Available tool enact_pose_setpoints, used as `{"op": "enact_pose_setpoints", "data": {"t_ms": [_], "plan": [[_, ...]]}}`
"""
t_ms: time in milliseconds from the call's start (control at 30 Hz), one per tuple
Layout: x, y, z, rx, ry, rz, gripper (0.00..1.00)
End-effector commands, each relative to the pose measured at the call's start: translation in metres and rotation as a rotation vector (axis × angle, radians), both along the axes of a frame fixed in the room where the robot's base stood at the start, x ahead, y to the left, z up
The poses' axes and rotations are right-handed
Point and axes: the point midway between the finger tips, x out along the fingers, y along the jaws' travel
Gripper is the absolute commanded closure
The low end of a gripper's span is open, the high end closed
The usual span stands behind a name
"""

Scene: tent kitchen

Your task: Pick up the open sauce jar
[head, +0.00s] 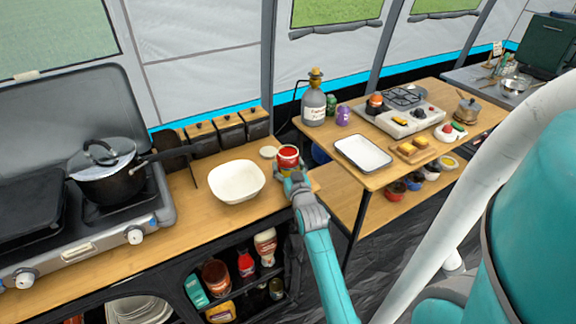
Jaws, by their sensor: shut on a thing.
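The open sauce jar (288,153) is at the right end of the left wooden counter, with red sauce showing in its open top. My gripper (290,172) reaches it from the front and is shut on it. The jar looks upright. Its lower part is hidden behind my gripper, so I cannot tell whether it touches the counter. A round pale lid (269,152) lies on the counter just left of the jar.
A white bowl (237,181) stands left of my gripper. A stove with a lidded pot (108,175) is further left. Wooden-lidded boxes (230,128) line the back. A second table to the right holds a white tray (362,153) and a bottle (314,105).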

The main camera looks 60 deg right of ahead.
Motion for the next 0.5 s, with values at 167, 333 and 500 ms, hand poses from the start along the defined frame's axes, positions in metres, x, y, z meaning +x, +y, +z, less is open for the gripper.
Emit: {"op": "enact_pose_setpoints", "data": {"t_ms": [167,333,500], "plan": [[0.0001,-0.0001,0.0018,-0.003,-0.003,0.0,0.92],[0.0001,-0.0001,0.002,-0.003,-0.003,0.0,0.92],[0.0001,-0.0001,0.0041,-0.003,-0.003,0.0,0.92]]}}
